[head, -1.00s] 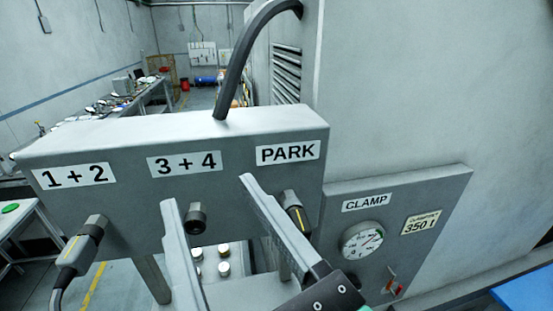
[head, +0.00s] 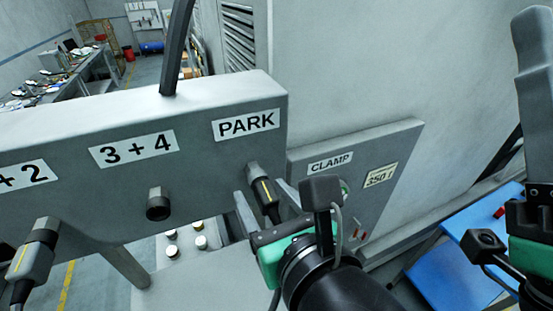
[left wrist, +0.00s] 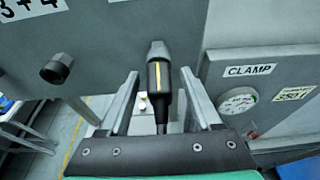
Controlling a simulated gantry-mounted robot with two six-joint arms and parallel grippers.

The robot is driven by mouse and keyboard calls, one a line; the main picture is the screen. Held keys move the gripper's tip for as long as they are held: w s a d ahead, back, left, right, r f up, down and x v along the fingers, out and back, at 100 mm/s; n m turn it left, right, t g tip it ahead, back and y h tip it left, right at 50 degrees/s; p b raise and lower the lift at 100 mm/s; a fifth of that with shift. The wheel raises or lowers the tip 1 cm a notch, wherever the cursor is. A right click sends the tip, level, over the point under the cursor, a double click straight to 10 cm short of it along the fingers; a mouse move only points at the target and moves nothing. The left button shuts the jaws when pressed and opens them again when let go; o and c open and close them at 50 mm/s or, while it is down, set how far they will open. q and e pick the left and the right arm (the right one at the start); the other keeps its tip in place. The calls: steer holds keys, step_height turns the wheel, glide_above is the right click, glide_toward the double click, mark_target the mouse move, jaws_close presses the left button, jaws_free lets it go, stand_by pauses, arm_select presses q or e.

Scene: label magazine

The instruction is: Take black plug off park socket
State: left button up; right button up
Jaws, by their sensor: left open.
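The black plug (head: 263,192) with a yellow stripe sits in the socket under the PARK label (head: 246,124) on the grey box. It also shows in the left wrist view (left wrist: 159,82), hanging down from its socket, with its cable below. My left gripper (head: 259,190) is open, with one finger on each side of the plug. In the left wrist view my left gripper (left wrist: 160,74) shows gaps between the plug and both fingers. My right gripper (head: 534,70) is at the right edge of the head view, partly cut off.
An empty socket (head: 158,204) is under the 3 + 4 label. A grey plug (head: 32,255) is in the socket at the left. The clamp panel (head: 385,150) with its gauge stands close to the right of the PARK socket. A blue table (head: 470,275) is at lower right.

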arm_select(q)
steer(key=shift+x, duration=1.1)
jaws_close()
steer(key=shift+s, duration=0.1)
steer(key=shift+s+d+p, duration=0.1)
steer(key=shift+s+d, duration=0.2)
steer(key=shift+s, duration=0.45)
steer(key=shift+s+d+p, duration=0.1)
steer(key=shift+s+d, duration=0.2)
steer(key=shift+s, duration=0.45)
steer(key=shift+s+d+p, duration=0.1)
steer(key=shift+s+d, duration=0.2)
steer(key=shift+s, duration=0.45)
